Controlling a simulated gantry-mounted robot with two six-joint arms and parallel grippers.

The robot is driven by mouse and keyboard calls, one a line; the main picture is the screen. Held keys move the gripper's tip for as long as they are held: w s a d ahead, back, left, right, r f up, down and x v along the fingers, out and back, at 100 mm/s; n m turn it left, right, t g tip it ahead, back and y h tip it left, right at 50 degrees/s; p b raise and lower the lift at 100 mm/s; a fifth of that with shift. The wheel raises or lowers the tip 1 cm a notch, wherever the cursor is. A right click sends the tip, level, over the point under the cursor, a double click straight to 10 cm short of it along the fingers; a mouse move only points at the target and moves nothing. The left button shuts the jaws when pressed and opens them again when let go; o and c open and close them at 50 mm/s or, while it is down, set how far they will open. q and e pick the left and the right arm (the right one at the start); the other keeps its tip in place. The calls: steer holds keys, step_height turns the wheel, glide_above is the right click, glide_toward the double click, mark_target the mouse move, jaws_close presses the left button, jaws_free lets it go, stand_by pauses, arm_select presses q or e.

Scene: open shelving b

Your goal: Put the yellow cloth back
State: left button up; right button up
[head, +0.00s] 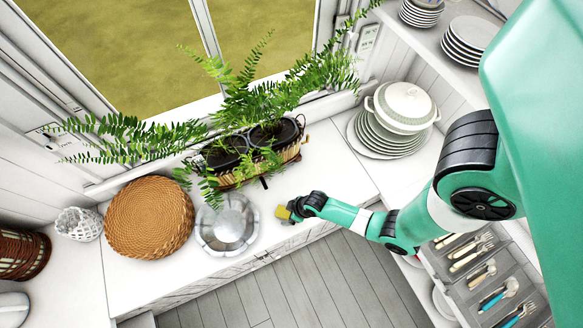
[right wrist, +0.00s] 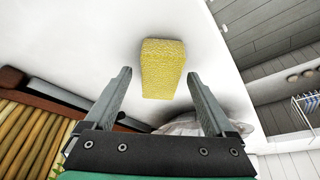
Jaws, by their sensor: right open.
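The yellow cloth (head: 281,212) looks like a small, thick block. It is at the front of the white counter, just right of the metal dish. In the right wrist view the cloth (right wrist: 163,66) appears between and beyond the fingertips, with a gap on each side. I cannot tell whether it touches the counter. My right gripper (head: 290,209) is open beside the cloth; its two spread fingers also show in the right wrist view (right wrist: 159,76). My left gripper is not in view.
A silver dish (head: 227,224) and a round wicker tray (head: 149,217) lie to the left. A planter basket (head: 290,153) with ferns stands behind. Stacked plates and a tureen (head: 402,107) stand at the right. An open cutlery drawer (head: 480,265) is at lower right. Counter right of the planter is clear.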

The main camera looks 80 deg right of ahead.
steer(key=p+v, duration=0.5)
steer(key=v, duration=0.6)
steer(key=shift+s+p, duration=0.2)
steer(key=shift+p, duration=0.2)
